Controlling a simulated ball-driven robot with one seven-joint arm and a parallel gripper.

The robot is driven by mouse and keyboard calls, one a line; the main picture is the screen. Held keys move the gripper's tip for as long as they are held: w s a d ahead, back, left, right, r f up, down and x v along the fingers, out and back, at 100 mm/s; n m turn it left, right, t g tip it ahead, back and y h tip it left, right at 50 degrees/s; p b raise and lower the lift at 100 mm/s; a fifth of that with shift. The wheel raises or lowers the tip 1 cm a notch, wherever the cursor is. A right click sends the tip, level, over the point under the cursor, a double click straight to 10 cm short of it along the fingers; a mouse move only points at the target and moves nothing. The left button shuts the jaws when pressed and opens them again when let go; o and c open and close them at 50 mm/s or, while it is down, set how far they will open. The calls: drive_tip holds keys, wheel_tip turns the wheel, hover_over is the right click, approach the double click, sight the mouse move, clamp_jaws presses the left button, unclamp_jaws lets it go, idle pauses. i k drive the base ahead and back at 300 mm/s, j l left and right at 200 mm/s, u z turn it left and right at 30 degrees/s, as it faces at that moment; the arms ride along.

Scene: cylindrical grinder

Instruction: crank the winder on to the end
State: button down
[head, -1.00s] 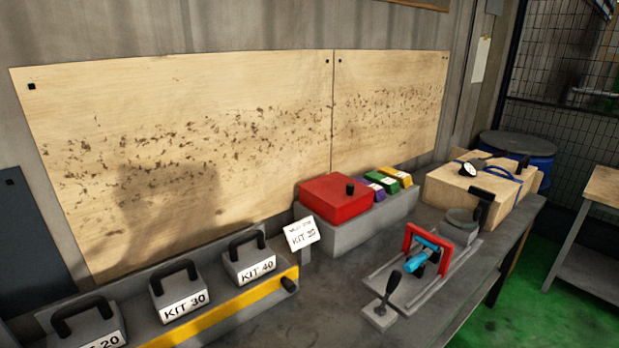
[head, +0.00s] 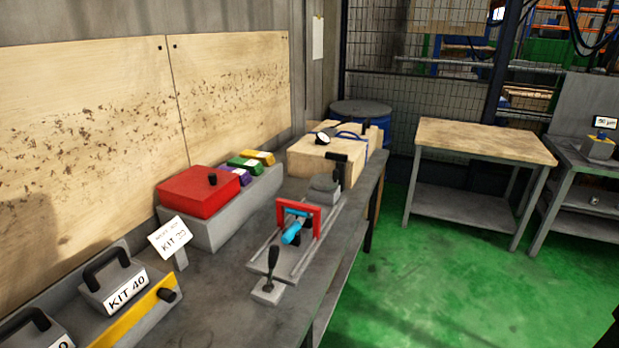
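I cannot tell for sure which thing is the winder. On the grey workbench (head: 222,292), a fixture has a red frame (head: 317,222), a cyan cylinder (head: 291,233) and rails. A black-knobbed lever (head: 272,262) stands at its near end. A grey round-topped part (head: 325,183) with a black handle (head: 338,160) is at its far end. My gripper is not in view.
A wood-topped table (head: 480,137) stands empty at the back. The green floor (head: 420,270) between is clear.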

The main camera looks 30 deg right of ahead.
sight(320, 181)
drive_tip(key=i+z, duration=0.1)
drive_tip(key=z, duration=0.25)
drive_tip(key=i+l+z, duration=0.1)
drive_tip(key=z, duration=0.25)
drive_tip(key=i+z, duration=0.15)
drive_tip(key=z, duration=0.2)
